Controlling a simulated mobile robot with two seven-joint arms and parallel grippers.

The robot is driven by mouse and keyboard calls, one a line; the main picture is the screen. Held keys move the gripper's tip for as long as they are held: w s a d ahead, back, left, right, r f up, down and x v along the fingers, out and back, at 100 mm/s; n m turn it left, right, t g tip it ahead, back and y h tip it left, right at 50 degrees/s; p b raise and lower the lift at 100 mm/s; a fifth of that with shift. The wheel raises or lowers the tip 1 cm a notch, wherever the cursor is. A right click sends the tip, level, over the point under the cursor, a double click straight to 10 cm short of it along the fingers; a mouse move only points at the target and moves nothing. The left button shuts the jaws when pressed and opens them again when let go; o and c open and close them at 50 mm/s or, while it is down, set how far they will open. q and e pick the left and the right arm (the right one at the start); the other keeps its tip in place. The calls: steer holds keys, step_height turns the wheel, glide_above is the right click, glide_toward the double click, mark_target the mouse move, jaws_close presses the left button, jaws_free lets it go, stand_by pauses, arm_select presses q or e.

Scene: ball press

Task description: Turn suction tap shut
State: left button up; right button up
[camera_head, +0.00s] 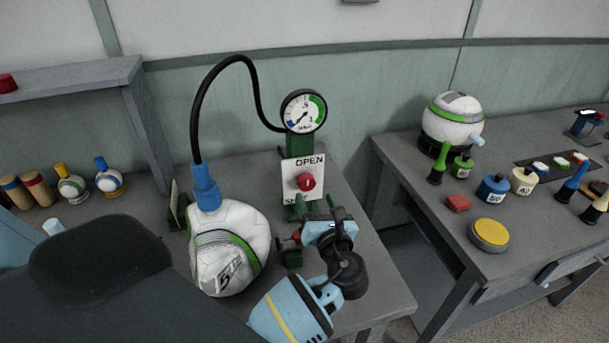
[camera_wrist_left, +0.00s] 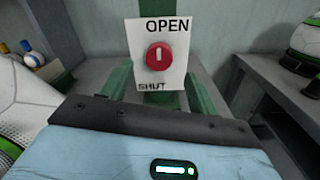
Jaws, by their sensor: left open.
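The suction tap is a round red knob (camera_head: 306,182) on a white plate (camera_head: 290,170), with OPEN above and SHUT below. In the left wrist view the knob (camera_wrist_left: 159,57) carries a short upright white mark. The plate is on a green post (camera_head: 300,147) under a round gauge (camera_head: 304,111), whose needle points to the lower left. My left gripper (camera_head: 316,204) is just below and in front of the tap. Its green fingers are open, one to each side of the knob in the left wrist view (camera_wrist_left: 160,82), and appear apart from it. My right gripper is out of view.
A white ball (camera_head: 229,250) stands left of my gripper, with a blue fitting (camera_head: 206,188) and black hose (camera_head: 200,95) looping to the gauge. A small red and green fitting (camera_head: 292,256) is beside my wrist. Another bench with jars (camera_head: 493,188) and a ball (camera_head: 455,122) is at right.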

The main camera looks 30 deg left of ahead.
mark_target(308, 184)
arm_select(q)
steer(key=x, duration=0.7)
steer(key=shift+w+a, duration=0.2)
steer(key=c, duration=1)
